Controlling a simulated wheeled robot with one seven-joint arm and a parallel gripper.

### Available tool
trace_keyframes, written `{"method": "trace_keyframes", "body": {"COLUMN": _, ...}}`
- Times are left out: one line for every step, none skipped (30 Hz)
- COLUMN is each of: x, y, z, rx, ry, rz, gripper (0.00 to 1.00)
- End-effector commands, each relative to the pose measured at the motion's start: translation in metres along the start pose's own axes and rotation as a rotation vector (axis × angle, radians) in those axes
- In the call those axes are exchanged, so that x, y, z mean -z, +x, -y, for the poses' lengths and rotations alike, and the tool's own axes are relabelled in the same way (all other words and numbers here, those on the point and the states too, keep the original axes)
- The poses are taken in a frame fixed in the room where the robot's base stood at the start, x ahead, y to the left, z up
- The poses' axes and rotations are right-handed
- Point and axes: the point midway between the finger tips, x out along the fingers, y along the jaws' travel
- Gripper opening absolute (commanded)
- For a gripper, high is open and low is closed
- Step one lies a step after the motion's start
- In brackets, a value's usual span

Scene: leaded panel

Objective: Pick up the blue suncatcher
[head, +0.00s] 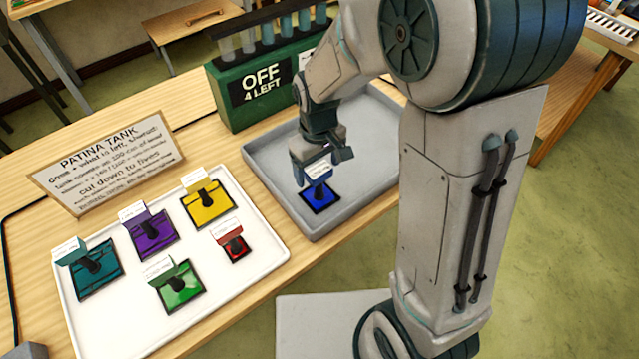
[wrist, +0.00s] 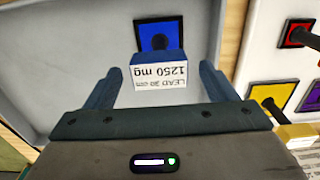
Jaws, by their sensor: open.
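The blue suncatcher (head: 320,195) lies flat in the grey tray (head: 335,225). It is a small blue square in a dark frame with an upright handle and a white tag. In the wrist view the blue suncatcher (wrist: 158,33) sits ahead of my gripper (wrist: 160,82), with its blue block and tag reading "LEAD 30 cm 1250 mg" between the fingers. My gripper (head: 320,158) is open, directly above and around the tag end of the suncatcher in the head view. I cannot tell if the fingers touch it.
A white tray (head: 235,268) to the left holds several other suncatchers: teal (head: 95,268), purple (head: 152,235), yellow (head: 208,205), green (head: 180,290) and red (head: 236,250). A green box (head: 235,105) reading "OFF 4 LEFT" with tubes stands behind the grey tray. A "PATINA TANK" sign (head: 105,160) stands at left.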

Motion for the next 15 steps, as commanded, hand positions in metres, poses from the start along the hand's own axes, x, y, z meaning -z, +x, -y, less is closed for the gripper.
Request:
{"method": "trace_keyframes", "body": {"x": -0.003, "y": 0.006, "z": 0.001, "rx": 0.002, "ry": 0.0, "rz": 0.006, "gripper": 0.78}}
{"method": "trace_keyframes", "body": {"x": -0.003, "y": 0.01, "z": 0.001, "rx": 0.002, "ry": 0.0, "rz": 0.008, "gripper": 0.78}}
{"method": "trace_keyframes", "body": {"x": -0.004, "y": 0.015, "z": 0.001, "rx": 0.002, "ry": 0.0, "rz": 0.007, "gripper": 0.78}}
{"method": "trace_keyframes", "body": {"x": -0.004, "y": 0.019, "z": 0.001, "rx": 0.001, "ry": 0.0, "rz": 0.007, "gripper": 0.78}}
{"method": "trace_keyframes", "body": {"x": -0.004, "y": 0.024, "z": 0.0, "rx": 0.001, "ry": -0.001, "rz": 0.006, "gripper": 0.78}}
{"method": "trace_keyframes", "body": {"x": -0.004, "y": 0.029, "z": 0.0, "rx": 0.001, "ry": -0.001, "rz": 0.005, "gripper": 0.78}}
{"method": "trace_keyframes", "body": {"x": -0.004, "y": 0.032, "z": 0.0, "rx": 0.001, "ry": -0.001, "rz": 0.005, "gripper": 0.78}}
{"method": "trace_keyframes", "body": {"x": -0.004, "y": 0.034, "z": 0.0, "rx": 0.001, "ry": -0.001, "rz": 0.005, "gripper": 0.78}}
{"method": "trace_keyframes", "body": {"x": -0.004, "y": 0.037, "z": 0.0, "rx": 0.001, "ry": -0.001, "rz": 0.004, "gripper": 0.78}}
{"method": "trace_keyframes", "body": {"x": -0.003, "y": 0.038, "z": 0.0, "rx": 0.0, "ry": -0.001, "rz": 0.003, "gripper": 0.78}}
{"method": "trace_keyframes", "body": {"x": -0.003, "y": 0.039, "z": 0.0, "rx": 0.0, "ry": -0.001, "rz": 0.002, "gripper": 0.78}}
{"method": "trace_keyframes", "body": {"x": -0.003, "y": 0.04, "z": 0.0, "rx": 0.0, "ry": -0.001, "rz": 0.002, "gripper": 0.78}}
{"method": "trace_keyframes", "body": {"x": -0.003, "y": 0.041, "z": 0.0, "rx": 0.0, "ry": -0.001, "rz": 0.002, "gripper": 0.78}}
{"method": "trace_keyframes", "body": {"x": -0.003, "y": 0.041, "z": 0.0, "rx": 0.0, "ry": -0.001, "rz": 0.002, "gripper": 0.78}}
{"method": "trace_keyframes", "body": {"x": -0.003, "y": 0.041, "z": 0.0, "rx": 0.0, "ry": -0.001, "rz": 0.001, "gripper": 0.78}}
